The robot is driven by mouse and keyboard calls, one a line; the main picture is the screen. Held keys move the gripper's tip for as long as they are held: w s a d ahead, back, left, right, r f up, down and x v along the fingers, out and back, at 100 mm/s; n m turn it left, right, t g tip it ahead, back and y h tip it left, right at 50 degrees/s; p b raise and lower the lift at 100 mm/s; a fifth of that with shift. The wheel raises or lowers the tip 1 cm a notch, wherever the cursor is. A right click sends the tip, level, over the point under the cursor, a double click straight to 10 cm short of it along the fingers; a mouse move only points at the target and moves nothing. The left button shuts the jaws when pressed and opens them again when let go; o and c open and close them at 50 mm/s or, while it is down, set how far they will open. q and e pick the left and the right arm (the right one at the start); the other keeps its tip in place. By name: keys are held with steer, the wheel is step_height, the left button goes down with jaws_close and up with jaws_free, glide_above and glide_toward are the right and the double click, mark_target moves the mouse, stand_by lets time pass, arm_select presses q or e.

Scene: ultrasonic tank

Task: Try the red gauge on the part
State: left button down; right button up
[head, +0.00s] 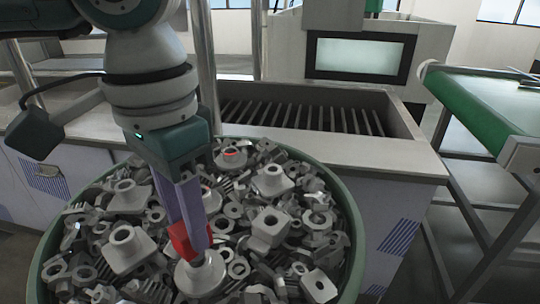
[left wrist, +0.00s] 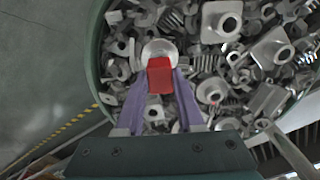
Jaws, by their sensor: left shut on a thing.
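The red gauge (head: 181,240) is a small red block between the purple fingertips of my left gripper (head: 192,243), which is shut on it. It also shows in the left wrist view (left wrist: 160,76), between both fingers. A pale round flanged part (head: 201,276) lies right below the gripper, on the heap in the round green bin (head: 352,215). In the left wrist view the part (left wrist: 158,47) shows just past the gauge's far end. I cannot tell whether the gauge touches it. The fingers hide some of the gauge in the head view. My right gripper is not in view.
Many grey metal parts (head: 270,180) fill the bin, with small red marks (head: 233,154) among them. Behind stands a metal tank (head: 300,116) with a slatted inside and a screen (head: 360,56). A green conveyor (head: 490,98) is at the right.

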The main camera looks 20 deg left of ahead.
arm_select(q)
steer(key=shift+f+b, duration=0.15)
steer(key=shift+b, duration=0.15)
stand_by(0.6)
steer(key=shift+f+b, duration=0.4)
stand_by(0.5)
steer(key=shift+r, duration=0.1)
stand_by(1.0)
steer(key=shift+r+p, duration=0.7)
steer(key=shift+r, duration=0.8)
steer(key=shift+f, duration=0.15)
steer(key=shift+f+b, duration=1.1)
steer(key=shift+b, duration=0.25)
steer(key=shift+f+b, duration=0.35)
steer(key=shift+r, duration=0.15)
